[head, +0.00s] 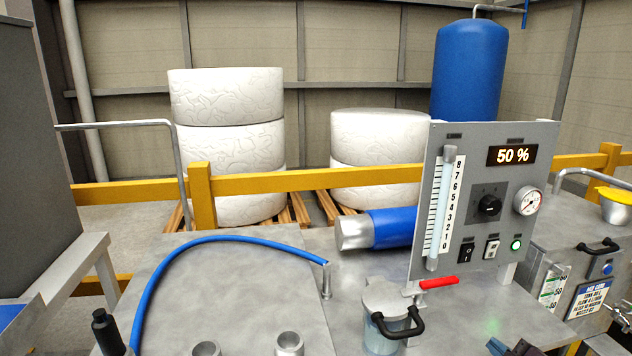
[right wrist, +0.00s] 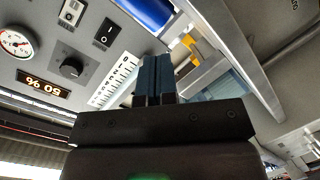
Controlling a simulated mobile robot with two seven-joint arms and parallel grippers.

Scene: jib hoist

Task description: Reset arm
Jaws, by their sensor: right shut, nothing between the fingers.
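My right gripper (right wrist: 154,80) shows in the right wrist view, with its two dark blue-grey fingers together and nothing between them. In the head view only small dark parts at the bottom edge, right of the jar, may belong to it. The grey control panel (head: 470,160) stands beyond, with a 50 % display, a scale, a knob, a gauge and switches. In the right wrist view the panel (right wrist: 40,52) appears upside down, left of the fingers. The fingers look apart from it, though the distance is hard to judge. My left gripper does not show.
A clear jar (head: 380,345) with a black handle and a red lever (head: 438,283) stand before the panel. A blue hose (head: 220,239) arches over the metal bench. A blue cylinder (head: 393,228) lies behind. A yellow rail (head: 300,180) crosses the back. The bench's middle is clear.

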